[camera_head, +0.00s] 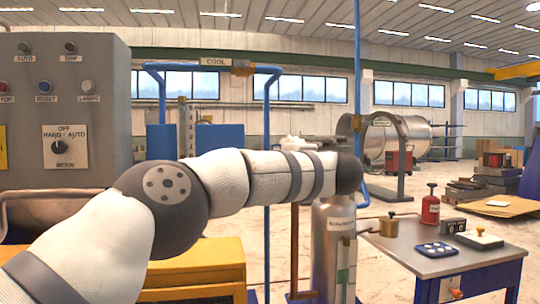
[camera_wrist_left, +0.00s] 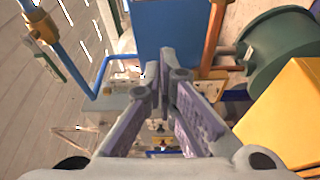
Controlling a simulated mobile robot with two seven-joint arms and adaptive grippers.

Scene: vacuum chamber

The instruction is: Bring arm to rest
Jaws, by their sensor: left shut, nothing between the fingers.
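My left arm (camera_head: 265,178) comes in from the left in the head view and stretches across the middle, bent at a dark joint. It is raised in front of the equipment, and its far end hides whatever lies behind it. The left gripper (camera_wrist_left: 163,75) shows in the left wrist view with its fingertips together and nothing between them. I cannot clearly make out that gripper in the head view. My right gripper is in neither view.
A grey control cabinet (camera_head: 105,130) stands at the left, above a yellow cabinet (camera_head: 205,268). A grey gas cylinder (camera_head: 335,255) stands below the arm's end. Open floor lies behind the table.

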